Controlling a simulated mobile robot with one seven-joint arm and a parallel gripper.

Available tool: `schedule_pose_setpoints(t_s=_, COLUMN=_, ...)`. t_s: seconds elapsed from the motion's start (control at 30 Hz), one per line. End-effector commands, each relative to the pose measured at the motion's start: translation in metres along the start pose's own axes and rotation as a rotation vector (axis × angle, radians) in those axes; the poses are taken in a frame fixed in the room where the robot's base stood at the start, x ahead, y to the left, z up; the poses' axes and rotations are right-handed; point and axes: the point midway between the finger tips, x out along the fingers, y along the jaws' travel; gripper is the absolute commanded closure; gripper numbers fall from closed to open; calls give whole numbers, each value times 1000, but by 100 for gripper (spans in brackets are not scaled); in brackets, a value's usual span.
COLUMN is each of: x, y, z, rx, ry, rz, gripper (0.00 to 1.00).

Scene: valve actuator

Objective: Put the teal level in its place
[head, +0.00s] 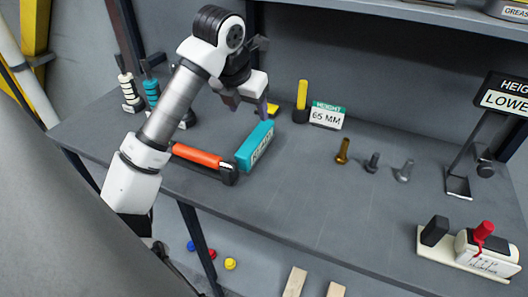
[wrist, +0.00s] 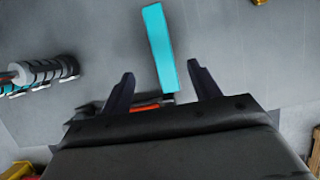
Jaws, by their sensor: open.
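The teal level (head: 255,146) is a long teal block with dark lettering on its side. It lies on the grey bench beside the black end of an orange-handled tool (head: 196,157). My gripper (head: 264,104) is open and empty over the level's far end in the head view; the height gap is hard to judge. In the wrist view the level (wrist: 156,42) runs lengthwise up the picture, its lower end between my two open fingers (wrist: 160,70). Part of the orange tool (wrist: 145,107) shows behind the gripper body. I cannot tell which spot is the level's place.
A yellow post in a black base (head: 302,100) and a "HEIGHT 65 MM" sign (head: 327,116) stand near the gripper. Several bolts (head: 372,162) stand to the right. A "LOWER" sign (head: 507,95) and red-knobbed unit (head: 482,250) stand far right. The bench's front middle is clear.

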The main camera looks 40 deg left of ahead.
Motion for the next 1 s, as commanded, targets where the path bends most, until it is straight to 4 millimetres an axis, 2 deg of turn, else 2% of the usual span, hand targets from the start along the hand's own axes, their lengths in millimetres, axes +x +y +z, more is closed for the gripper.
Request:
schedule_pose_setpoints(t_s=0.17, x=11, y=4, z=0, rx=-49, ry=-2, rz=-1, gripper=38)
schedule_pose_setpoints(t_s=0.5, x=73, y=3, z=-1, rx=-45, ry=-1, rz=-2, gripper=38)
schedule_pose_setpoints(t_s=0.77, x=91, y=2, z=-2, rx=-43, ry=-2, rz=0, gripper=38)
schedule_pose_setpoints(t_s=1.0, x=120, y=-2, z=-9, rx=-43, ry=-1, rz=-3, gripper=38)
